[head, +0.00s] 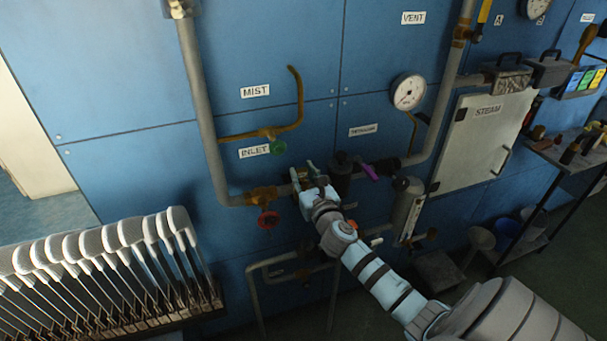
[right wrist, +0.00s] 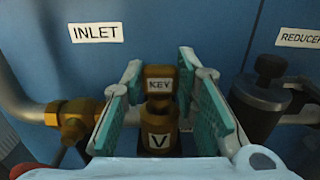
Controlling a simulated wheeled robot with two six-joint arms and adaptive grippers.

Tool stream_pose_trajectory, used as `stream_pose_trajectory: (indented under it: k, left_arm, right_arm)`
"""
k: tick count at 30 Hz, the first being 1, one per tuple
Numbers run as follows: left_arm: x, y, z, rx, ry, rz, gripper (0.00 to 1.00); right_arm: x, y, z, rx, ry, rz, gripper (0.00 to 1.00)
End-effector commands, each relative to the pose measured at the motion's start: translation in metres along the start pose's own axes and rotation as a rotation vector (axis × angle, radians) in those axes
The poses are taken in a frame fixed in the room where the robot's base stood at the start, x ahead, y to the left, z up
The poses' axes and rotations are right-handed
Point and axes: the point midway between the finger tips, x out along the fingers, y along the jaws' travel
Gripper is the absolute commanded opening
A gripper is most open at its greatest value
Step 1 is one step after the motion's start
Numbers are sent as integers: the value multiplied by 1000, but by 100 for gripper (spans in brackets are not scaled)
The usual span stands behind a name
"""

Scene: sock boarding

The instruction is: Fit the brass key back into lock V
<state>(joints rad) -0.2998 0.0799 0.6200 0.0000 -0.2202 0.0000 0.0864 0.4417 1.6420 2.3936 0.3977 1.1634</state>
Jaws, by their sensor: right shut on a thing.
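The brass key (right wrist: 158,79), a block marked KEY, shows in the right wrist view between the teal pads of my right gripper (right wrist: 163,69). My right gripper is shut on it. The brass lock V (right wrist: 154,139), marked with a V plate, is right below the key and in line with it. I cannot tell how deep the key sits in the lock. In the head view my right gripper (head: 309,177) is at the pipe under the INLET label, and it hides most of the key and lock. My left gripper is not in view.
A brass fitting with a red handwheel (head: 268,218) is left of the gripper. A dark reducer body (right wrist: 262,99) stands close on the right. A rack of white sock boards (head: 120,240) fills the lower left.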

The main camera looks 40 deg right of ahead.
Motion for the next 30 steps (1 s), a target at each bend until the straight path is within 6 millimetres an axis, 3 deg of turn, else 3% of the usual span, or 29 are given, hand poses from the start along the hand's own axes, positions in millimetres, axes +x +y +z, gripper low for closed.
stream_pose_trajectory:
  k: [15,16,20,30]
  left_arm:
    - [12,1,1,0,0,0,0]
    - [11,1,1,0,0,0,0]
    - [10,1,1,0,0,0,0]
    - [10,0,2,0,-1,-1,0]
  right_arm:
    - [0,0,-14,0,0,0,0]
    - [0,0,-14,0,0,0,30]
    - [0,0,-13,0,0,0,51]
    - [-4,0,-13,-1,0,1,51]
